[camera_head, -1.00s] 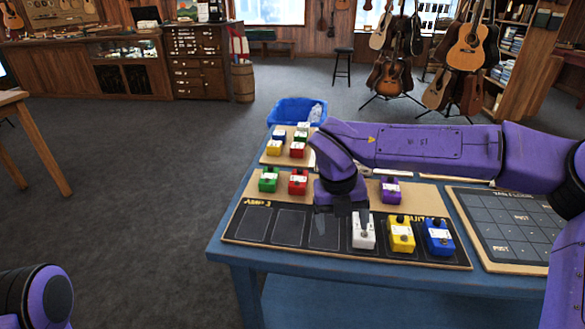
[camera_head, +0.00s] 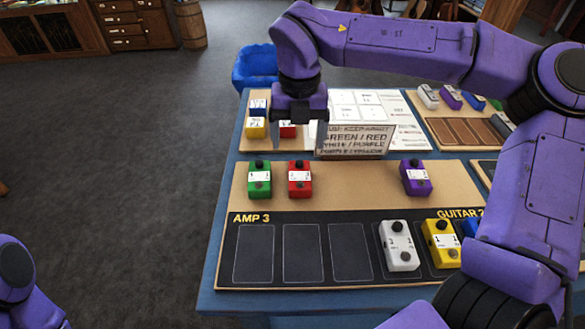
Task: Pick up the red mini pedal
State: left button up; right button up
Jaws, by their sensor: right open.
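A red mini pedal (camera_head: 300,181) with a white label and dark knob stands on the tan upper strip of the front board (camera_head: 350,183). A green pedal (camera_head: 260,181) stands to its left and a purple pedal (camera_head: 415,179) farther right. My right gripper (camera_head: 299,142) is open and points down, appearing just above and behind the red pedal in the picture. Another red pedal (camera_head: 287,132) on the board behind is partly hidden by this gripper. My left gripper is out of view.
A white pedal (camera_head: 399,246) and a yellow pedal (camera_head: 441,243) stand in slots; a blue one (camera_head: 470,227) is partly hidden by my arm. The left slots are empty. A lettered sign (camera_head: 356,141) stands behind the board. A blue bin (camera_head: 256,67) is beyond.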

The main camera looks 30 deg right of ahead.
aim_at(300, 174)
jog(key=f, duration=0.6)
jog(key=s+f, duration=0.1)
jog(key=f, duration=0.2)
jog(key=shift+f, duration=0.25)
jog(key=c, duration=1.2)
